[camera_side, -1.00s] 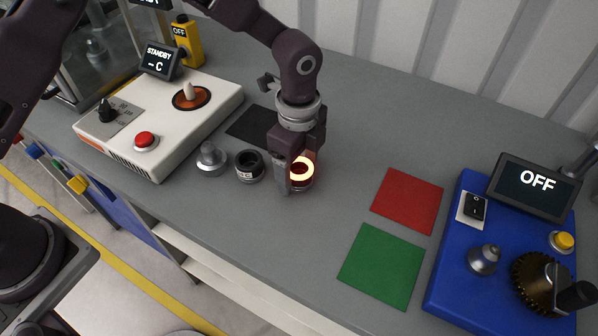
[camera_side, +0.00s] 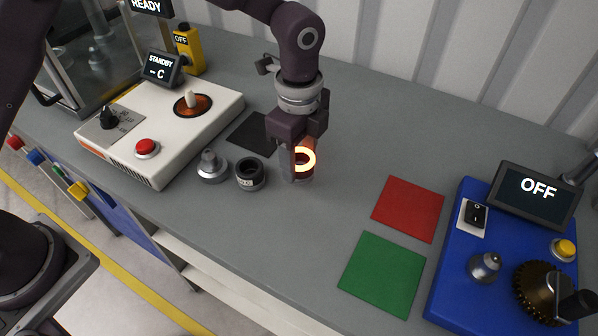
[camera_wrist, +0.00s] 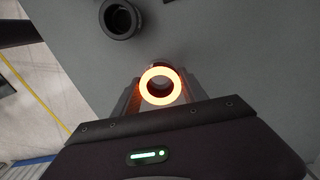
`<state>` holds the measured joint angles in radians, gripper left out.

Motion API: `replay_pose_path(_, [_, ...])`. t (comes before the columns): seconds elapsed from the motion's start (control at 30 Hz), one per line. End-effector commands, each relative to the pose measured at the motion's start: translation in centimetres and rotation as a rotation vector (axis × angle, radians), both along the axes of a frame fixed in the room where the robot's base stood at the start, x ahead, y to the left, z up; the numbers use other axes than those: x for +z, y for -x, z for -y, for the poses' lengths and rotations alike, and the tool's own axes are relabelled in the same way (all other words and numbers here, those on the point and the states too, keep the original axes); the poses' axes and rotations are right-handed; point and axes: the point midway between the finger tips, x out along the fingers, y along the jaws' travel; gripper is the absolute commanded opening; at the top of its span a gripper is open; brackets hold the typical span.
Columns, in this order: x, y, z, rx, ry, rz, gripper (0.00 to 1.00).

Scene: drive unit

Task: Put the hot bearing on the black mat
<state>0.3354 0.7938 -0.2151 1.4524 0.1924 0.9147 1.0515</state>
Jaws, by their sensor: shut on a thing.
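The hot bearing (camera_side: 306,159) is a ring glowing orange and yellow. My gripper (camera_side: 297,168) is shut on it, and it also shows between the fingers in the wrist view (camera_wrist: 160,86). The gripper points down, with the ring at its fingertips above the grey bench. In the side view a finger hides part of the ring. The black mat (camera_side: 249,133) lies flat on the bench, behind and to the left of my gripper. My gripper hides nothing of its bare left part.
A dark ring part (camera_side: 249,172) and a silver stepped part (camera_side: 211,166) stand left of my gripper. A white heater box (camera_side: 165,125) is farther left. Red (camera_side: 408,208) and green (camera_side: 382,273) mats and a blue unit (camera_side: 450,270) are at right.

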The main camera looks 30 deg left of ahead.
Motion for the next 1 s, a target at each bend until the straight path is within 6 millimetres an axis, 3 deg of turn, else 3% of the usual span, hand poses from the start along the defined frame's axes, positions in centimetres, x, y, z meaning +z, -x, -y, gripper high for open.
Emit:
replay_pose_path(0.1, [2.9, -0.1, 0.0, 0.001, 0.001, 0.004, 0.0])
replay_pose_path(0.23, [4.8, -0.4, -0.4, 0.019, 0.0, 0.002, 0.0])
replay_pose_path(0.4, [5.4, -3.2, -3.7, 0.201, 0.0, 0.0, 0.0])
replay_pose_path(0.7, [5.7, -9.0, -13.9, 0.686, 0.0, -0.001, 0.0])
replay_pose_path(0.83, [5.2, -9.7, -15.9, 0.778, -0.002, -0.003, 0.0])
replay_pose_path(1.0, [1.2, -9.8, -16.1, 0.789, -0.003, -0.005, 0.0])
